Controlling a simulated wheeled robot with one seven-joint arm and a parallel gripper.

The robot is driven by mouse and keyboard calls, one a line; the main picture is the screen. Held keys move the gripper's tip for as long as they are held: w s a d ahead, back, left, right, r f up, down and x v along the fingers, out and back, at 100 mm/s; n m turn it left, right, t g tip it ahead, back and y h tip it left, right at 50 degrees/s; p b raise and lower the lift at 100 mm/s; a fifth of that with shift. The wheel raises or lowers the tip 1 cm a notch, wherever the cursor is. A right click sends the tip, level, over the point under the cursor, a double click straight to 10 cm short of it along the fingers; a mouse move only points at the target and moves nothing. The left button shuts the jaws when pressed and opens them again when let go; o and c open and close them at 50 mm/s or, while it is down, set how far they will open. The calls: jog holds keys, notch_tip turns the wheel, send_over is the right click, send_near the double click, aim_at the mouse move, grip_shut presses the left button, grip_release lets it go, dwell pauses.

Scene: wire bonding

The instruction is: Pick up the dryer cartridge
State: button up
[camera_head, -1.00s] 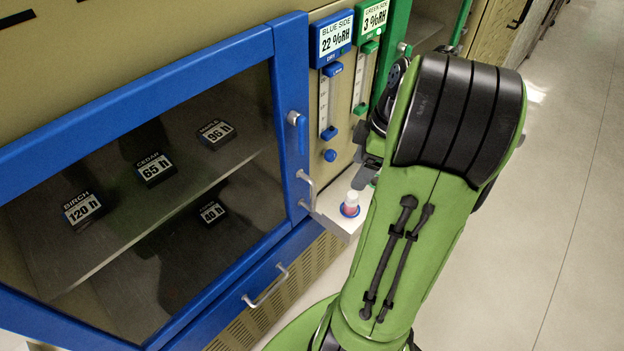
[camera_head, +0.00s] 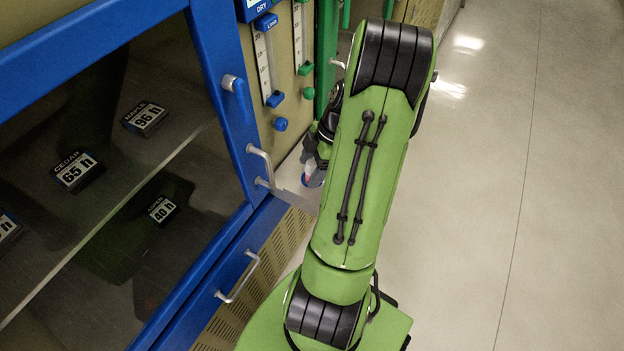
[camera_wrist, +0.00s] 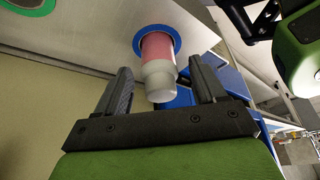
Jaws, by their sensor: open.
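The dryer cartridge (camera_wrist: 158,60) shows in the wrist view as a pink clear cylinder with a white cap, standing in a blue ring (camera_wrist: 138,40) on a pale shelf. My gripper (camera_wrist: 164,82) is open, with one finger on each side of the cartridge's capped end. I see no clear contact between the fingers and the cartridge. In the head view the cartridge (camera_head: 310,170) is mostly hidden by my gripper and arm, and the shelf (camera_head: 296,187) juts out beside the cabinet.
A blue-framed cabinet door (camera_head: 215,110) with a glass window and a handle (camera_head: 262,165) stands close left of my gripper. Labelled black boxes (camera_head: 77,171) sit inside. Blue and green sliders are on the panel above. Open floor (camera_head: 490,200) lies to the right.

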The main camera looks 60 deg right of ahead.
jog(key=shift+x, duration=0.8)
jog(key=shift+c, duration=0.3)
